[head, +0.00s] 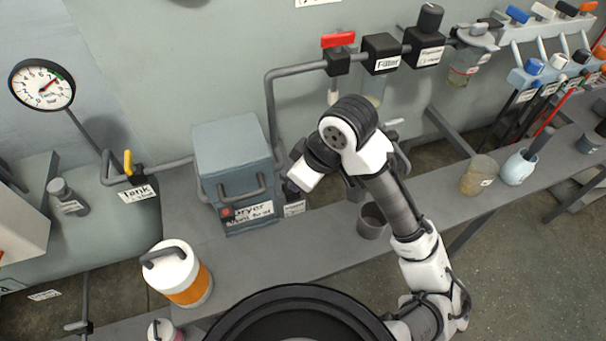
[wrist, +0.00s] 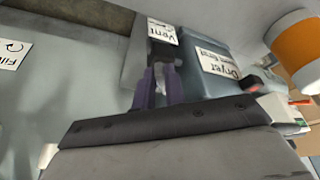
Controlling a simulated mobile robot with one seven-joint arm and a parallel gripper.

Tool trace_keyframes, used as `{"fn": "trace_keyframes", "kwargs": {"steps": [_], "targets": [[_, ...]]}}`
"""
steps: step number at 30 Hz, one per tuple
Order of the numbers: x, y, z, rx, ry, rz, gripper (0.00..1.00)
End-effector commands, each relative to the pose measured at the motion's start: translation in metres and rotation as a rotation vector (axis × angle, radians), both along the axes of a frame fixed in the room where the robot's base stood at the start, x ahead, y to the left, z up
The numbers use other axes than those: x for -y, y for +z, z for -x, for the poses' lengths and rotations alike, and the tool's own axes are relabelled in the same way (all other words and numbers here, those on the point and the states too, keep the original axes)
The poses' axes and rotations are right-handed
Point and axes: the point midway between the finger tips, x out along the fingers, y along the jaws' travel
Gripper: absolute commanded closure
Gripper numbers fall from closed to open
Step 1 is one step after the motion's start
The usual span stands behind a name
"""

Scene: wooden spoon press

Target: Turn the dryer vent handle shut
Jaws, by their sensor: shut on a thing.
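The dryer (head: 235,165) is a blue-grey box on the bench, and its labelled front also shows in the wrist view (wrist: 213,62). The vent's white label (wrist: 161,31) sits beside the dryer, with a dark valve body (wrist: 161,52) just below it in the wrist view. In the head view the vent label (head: 294,208) shows just right of the dryer, under my wrist. My gripper (wrist: 161,86) has its two purple fingers at the valve, shut on the vent handle. The handle is mostly hidden between the fingers, so its angle cannot be told.
A grey pipe with a red-handled valve (head: 338,50) and a black filter block (head: 382,53) runs along the wall above. A grey cup (head: 372,220) stands right of my wrist. A white and orange canister (head: 182,274) stands at the front left.

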Motion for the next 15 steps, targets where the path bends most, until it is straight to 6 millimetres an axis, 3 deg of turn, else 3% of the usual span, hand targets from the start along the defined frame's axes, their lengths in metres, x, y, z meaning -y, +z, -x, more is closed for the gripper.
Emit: {"fn": "trace_keyframes", "kwargs": {"steps": [15], "targets": [[-0.0077, 0.0000, 0.0071, 0.002, -0.394, 0.003, 1.00]]}}
